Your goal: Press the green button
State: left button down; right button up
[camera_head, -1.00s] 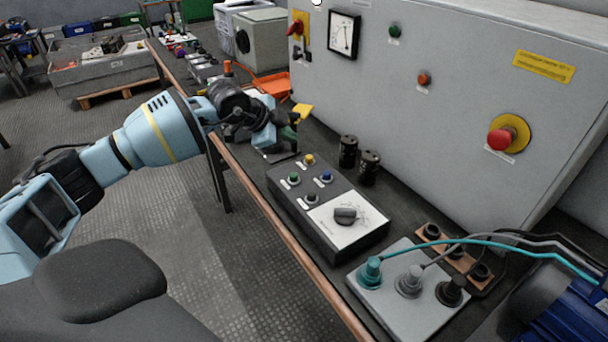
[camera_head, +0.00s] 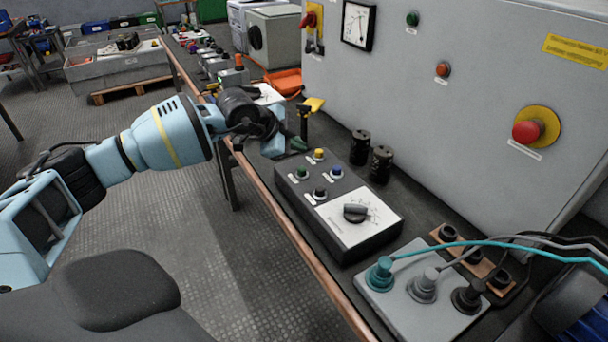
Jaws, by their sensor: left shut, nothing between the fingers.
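The green button (camera_head: 302,172) is on the sloped top of a dark control box (camera_head: 347,246) on the bench. A yellow button (camera_head: 319,154), a blue button (camera_head: 337,172) and a black button (camera_head: 320,193) sit around it. My left gripper (camera_head: 298,146) is shut and empty, just behind the box's far left corner. Its tip is close to the green button but appears apart from it. The far end of the gripper is small and partly dark against the bench. My right gripper is out of view.
A grey cabinet (camera_head: 450,120) with a green lamp (camera_head: 412,18), a red lamp (camera_head: 442,69) and a red emergency stop (camera_head: 527,131) stands behind the box. Two black cylinders (camera_head: 360,148) stand between them. A grey terminal plate (camera_head: 400,309) with cables is at front right.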

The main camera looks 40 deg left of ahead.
aim_at(302, 172)
pick_arm(q)
notch_tip(302, 172, down, 3)
jog(key=shift+r+b, duration=0.2)
jog(key=shift+b, duration=0.2)
jog(key=shift+f, duration=0.45)
dwell(0.3)
dwell(0.8)
jog(key=shift+f, duration=0.1)
jog(key=shift+f, duration=0.3)
dwell(0.4)
